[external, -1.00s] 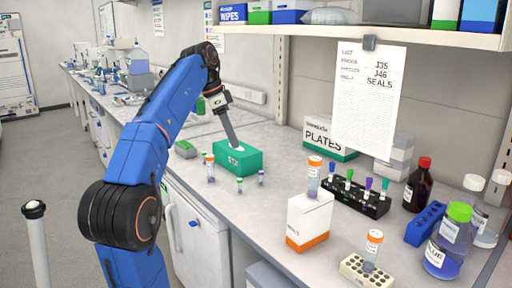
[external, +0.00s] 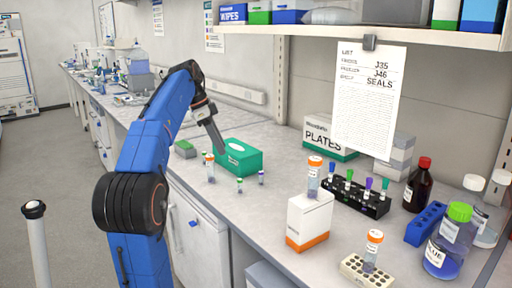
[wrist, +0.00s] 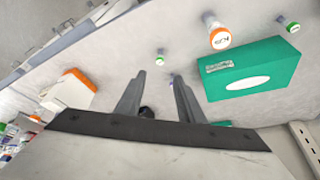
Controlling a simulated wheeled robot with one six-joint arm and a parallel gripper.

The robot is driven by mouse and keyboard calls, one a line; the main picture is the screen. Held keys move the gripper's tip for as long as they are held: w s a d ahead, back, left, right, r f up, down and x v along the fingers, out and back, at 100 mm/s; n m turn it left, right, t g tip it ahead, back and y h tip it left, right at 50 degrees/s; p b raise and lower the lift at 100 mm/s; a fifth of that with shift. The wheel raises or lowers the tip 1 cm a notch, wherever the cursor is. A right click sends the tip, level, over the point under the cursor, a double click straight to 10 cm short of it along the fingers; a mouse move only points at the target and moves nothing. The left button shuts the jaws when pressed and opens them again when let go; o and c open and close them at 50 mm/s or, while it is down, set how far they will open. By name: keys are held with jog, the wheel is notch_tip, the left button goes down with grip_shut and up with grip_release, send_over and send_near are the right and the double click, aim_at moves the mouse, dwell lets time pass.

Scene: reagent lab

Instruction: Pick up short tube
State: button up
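Several small capped tubes stand on the bench near a green tissue box. A small green-capped tube (external: 239,185) and a purple-capped tube (external: 261,177) are in front of the box in the external view. A taller orange-capped tube (external: 209,168) stands to their left. The wrist view shows a labelled orange-capped tube (wrist: 220,37) beside the box and a green-capped tube (wrist: 293,27) at upper right. I cannot tell which one is meant as the short tube. My gripper (external: 222,150) is above the bench at the box's left side; its fingers (wrist: 158,76) are apart and empty.
The green tissue box (external: 239,158) is close to my gripper. A white box with an orange base (external: 308,222) carries another orange-capped tube (external: 314,178). A black tube rack (external: 352,198) and bottles stand at right. The bench between is clear.

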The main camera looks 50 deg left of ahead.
aim_at(240, 182)
jog(key=x, duration=1.8)
jog(key=shift+s, duration=0.15)
grip_shut()
